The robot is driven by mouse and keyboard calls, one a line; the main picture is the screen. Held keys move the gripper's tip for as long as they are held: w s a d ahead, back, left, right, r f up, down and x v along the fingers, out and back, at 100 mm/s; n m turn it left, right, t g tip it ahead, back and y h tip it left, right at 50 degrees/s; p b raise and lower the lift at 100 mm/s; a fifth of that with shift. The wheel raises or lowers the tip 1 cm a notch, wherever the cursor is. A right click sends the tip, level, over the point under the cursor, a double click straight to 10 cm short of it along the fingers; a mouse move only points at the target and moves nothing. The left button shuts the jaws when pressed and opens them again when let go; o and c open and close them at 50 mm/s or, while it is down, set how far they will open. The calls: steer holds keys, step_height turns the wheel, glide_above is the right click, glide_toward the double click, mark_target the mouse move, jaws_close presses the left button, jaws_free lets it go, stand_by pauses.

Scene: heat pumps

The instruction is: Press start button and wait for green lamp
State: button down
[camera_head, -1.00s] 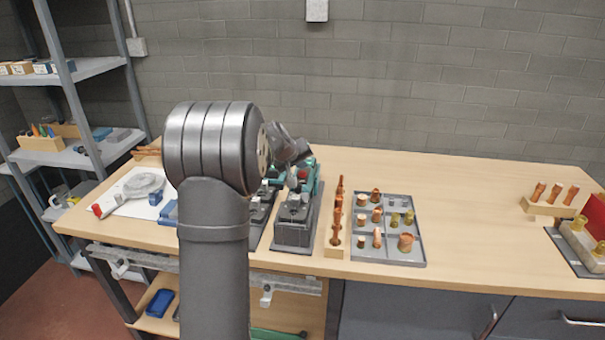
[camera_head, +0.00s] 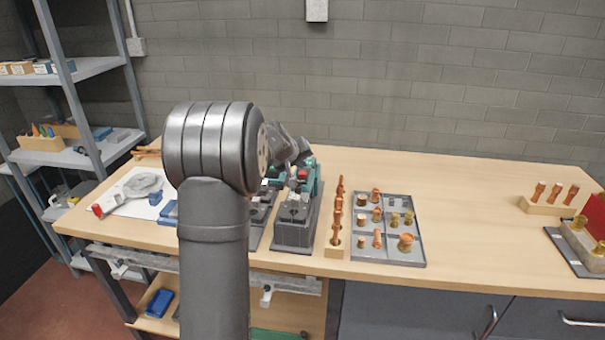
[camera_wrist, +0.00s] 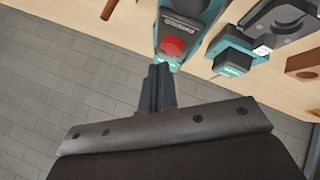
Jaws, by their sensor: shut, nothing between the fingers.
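In the wrist view a teal and dark grey control box (camera_wrist: 188,22) carries a round red button (camera_wrist: 172,46). A small pale green spot (camera_wrist: 174,63) shows on the box's near end, close to my fingertips; I cannot tell whether it is a button or a lamp. My gripper (camera_wrist: 158,70) is shut and empty, its tips just short of this end; contact cannot be told. In the head view a red spot (camera_head: 302,174) shows on the teal machine (camera_head: 312,178), below my wrist. My arm hides part of this area.
A second teal unit (camera_wrist: 232,60) stands beside the box. In the head view a grey fixture (camera_head: 293,228) stands in front of the machine. To its right are a wooden rack (camera_head: 335,245) and a grey tray (camera_head: 413,257) of copper and brass fittings. The table's middle right is clear.

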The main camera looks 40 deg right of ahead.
mark_target(301, 175)
stand_by(0.7)
steer(key=shift+f, duration=0.4)
steer(key=shift+f, duration=0.45)
stand_by(0.4)
stand_by(0.4)
steer(key=shift+r, duration=0.85)
steer(key=shift+r, duration=2.5)
steer(key=shift+f, duration=0.1)
